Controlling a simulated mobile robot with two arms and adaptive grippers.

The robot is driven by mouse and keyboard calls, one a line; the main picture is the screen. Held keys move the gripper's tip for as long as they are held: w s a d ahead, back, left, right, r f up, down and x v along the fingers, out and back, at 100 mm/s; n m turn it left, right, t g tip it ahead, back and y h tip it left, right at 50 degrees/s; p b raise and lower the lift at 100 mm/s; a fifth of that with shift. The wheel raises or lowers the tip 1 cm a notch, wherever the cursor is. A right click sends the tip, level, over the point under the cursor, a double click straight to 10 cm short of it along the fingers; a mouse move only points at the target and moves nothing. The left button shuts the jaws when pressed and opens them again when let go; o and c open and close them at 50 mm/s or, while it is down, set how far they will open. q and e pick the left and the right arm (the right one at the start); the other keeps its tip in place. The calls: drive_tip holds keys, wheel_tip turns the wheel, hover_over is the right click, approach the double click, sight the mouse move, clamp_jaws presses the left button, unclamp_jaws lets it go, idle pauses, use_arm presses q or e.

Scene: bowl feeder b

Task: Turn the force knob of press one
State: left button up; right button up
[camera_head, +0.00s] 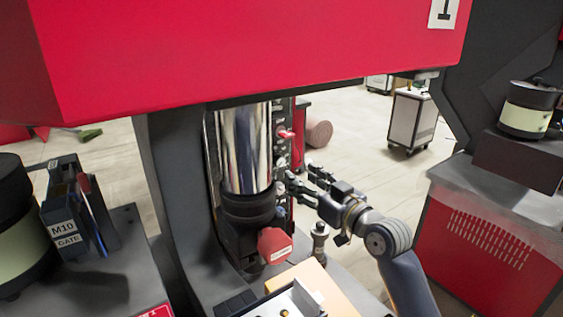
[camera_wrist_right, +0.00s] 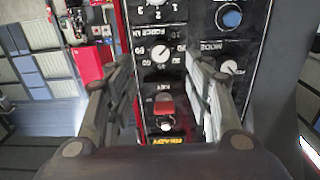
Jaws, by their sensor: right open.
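The press marked 1 (camera_head: 445,12) has a red head and a bright steel cylinder. Its dark control panel (camera_head: 281,118) faces right in the head view. In the right wrist view, the knob under the "FORCE kN" lettering (camera_wrist_right: 160,53) is small and white, with numbers around it. My right gripper (camera_head: 301,181) is open and empty at the lower part of the panel in the head view. In the right wrist view its fingers (camera_wrist_right: 160,78) stand either side of the knob's column; whether they touch the panel I cannot tell. My left gripper is out of view.
In the right wrist view a red key switch (camera_wrist_right: 165,104), a MODE knob (camera_wrist_right: 228,67) and a blue button (camera_wrist_right: 229,17) are near the force knob. A red part (camera_head: 274,245) sits below the cylinder. A trolley (camera_head: 411,119) stands on the floor behind.

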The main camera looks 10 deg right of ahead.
sight(281, 163)
drive_tip(key=x, duration=0.1)
drive_tip(key=p+x, duration=0.1)
drive_tip(key=x, duration=0.2)
drive_tip(key=shift+a+r, duration=0.1)
drive_tip(key=shift+r, duration=0.15)
drive_tip(key=x, duration=0.1)
drive_tip(key=p+x, duration=0.1)
drive_tip(key=x, duration=0.1)
drive_tip(key=shift+w+f, duration=0.25)
drive_tip(key=shift+w+a, duration=0.15)
drive_tip(key=shift+w, duration=0.15)
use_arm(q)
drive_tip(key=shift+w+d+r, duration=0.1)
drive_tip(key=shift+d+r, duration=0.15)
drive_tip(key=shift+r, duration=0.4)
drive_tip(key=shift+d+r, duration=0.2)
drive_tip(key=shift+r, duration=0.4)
use_arm(e)
drive_tip(key=shift+c, duration=0.9)
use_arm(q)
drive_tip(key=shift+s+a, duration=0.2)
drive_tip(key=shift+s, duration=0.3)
use_arm(e)
drive_tip(key=c, duration=0.9)
